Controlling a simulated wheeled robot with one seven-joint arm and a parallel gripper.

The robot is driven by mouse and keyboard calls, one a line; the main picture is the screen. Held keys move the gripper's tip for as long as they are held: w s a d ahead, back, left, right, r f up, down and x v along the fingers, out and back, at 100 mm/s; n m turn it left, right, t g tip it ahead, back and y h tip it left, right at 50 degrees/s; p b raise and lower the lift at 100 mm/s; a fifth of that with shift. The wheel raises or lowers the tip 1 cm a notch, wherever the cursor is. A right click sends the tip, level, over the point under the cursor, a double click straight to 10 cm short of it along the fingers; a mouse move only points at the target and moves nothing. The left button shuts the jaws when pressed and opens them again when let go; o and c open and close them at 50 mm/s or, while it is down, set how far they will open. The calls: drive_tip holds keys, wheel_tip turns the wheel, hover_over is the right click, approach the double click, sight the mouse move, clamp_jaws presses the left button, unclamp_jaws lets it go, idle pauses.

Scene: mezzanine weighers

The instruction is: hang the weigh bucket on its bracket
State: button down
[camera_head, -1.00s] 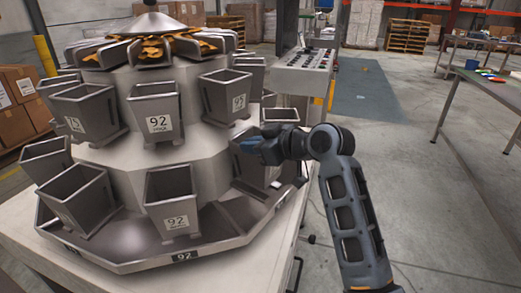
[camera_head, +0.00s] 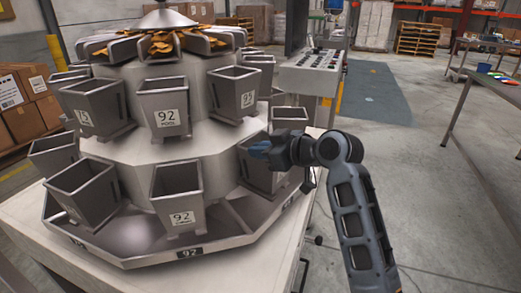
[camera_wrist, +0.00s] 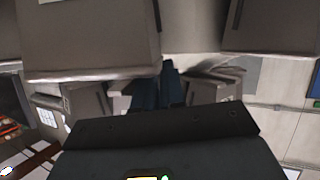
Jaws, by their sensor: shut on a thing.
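My gripper (camera_head: 262,149) is shut at the right side of the weigher, below the upper row of buckets. A grey metal weigh bucket (camera_head: 256,172) with slanted walls is at its fingertips, at about the height of the lower row. The fingers cover part of its rim and front. I cannot tell whether it touches its bracket, which is hidden. In the wrist view, the dark blue fingers (camera_wrist: 158,88) point between grey bucket walls; which wall belongs to the held bucket is unclear there.
Lower-row buckets (camera_head: 177,196) and upper-row buckets (camera_head: 165,107) ring the weigher closely. A sloped tray rim (camera_head: 225,245) runs below. A control panel (camera_head: 313,66) stands behind. The floor (camera_head: 410,160) to the right is open, with a table (camera_head: 468,95) beyond.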

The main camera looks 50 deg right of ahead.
drive_tip(key=shift+f, duration=0.25)
drive_tip(key=c, duration=1.1)
unclamp_jaws()
drive_tip(key=shift+c, duration=0.2)
drive_tip(key=shift+f, duration=0.15)
drive_tip(key=v, duration=0.7)
drive_tip(key=shift+s+r, duration=0.25)
drive_tip(key=shift+s, duration=0.1)
